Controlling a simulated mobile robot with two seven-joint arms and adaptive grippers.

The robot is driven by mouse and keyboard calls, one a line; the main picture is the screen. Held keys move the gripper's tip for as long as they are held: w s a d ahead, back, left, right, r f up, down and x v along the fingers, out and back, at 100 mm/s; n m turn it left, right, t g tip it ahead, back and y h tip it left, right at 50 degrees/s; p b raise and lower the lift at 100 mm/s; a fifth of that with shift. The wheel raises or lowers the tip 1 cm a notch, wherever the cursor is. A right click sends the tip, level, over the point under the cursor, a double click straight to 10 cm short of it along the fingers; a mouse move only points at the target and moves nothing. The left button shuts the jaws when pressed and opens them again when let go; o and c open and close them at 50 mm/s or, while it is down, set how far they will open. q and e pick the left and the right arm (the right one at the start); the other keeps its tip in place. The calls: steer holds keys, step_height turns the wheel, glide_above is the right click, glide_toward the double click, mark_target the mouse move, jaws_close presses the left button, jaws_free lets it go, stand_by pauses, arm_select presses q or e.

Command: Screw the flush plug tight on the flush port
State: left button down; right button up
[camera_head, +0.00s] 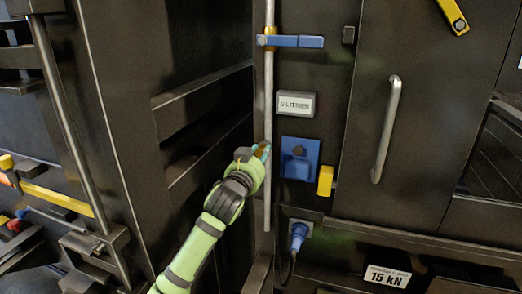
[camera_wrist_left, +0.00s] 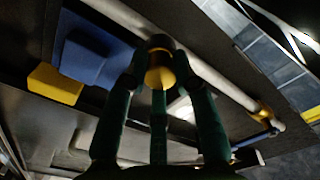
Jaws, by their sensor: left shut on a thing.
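The flush plug (camera_wrist_left: 160,77) is a brass-coloured cap in the wrist view, between my green fingers. It sits against a dark round fitting, which looks like the flush port (camera_wrist_left: 160,42), on the grey pipe. Whether its thread is fully seated is hidden. My left gripper (camera_head: 262,152) is shut on the plug beside the vertical pipe (camera_head: 269,105); its fingers also show in the wrist view (camera_wrist_left: 160,85). In the head view the fingers mostly cover plug and port. My right gripper is not in view.
A blue box (camera_head: 299,158) and a yellow block (camera_head: 325,181) are right of the pipe. A blue lever (camera_head: 298,41) crosses the pipe higher up. A blue plug with a cable (camera_head: 298,232) is below. A door handle (camera_head: 386,130) stands further right.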

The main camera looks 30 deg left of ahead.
arm_select(q)
steer(key=shift+r, duration=0.1)
steer(key=m, duration=0.5)
steer(key=m, duration=0.3)
steer(key=shift+a, duration=0.1)
steer(key=shift+m, duration=1.1)
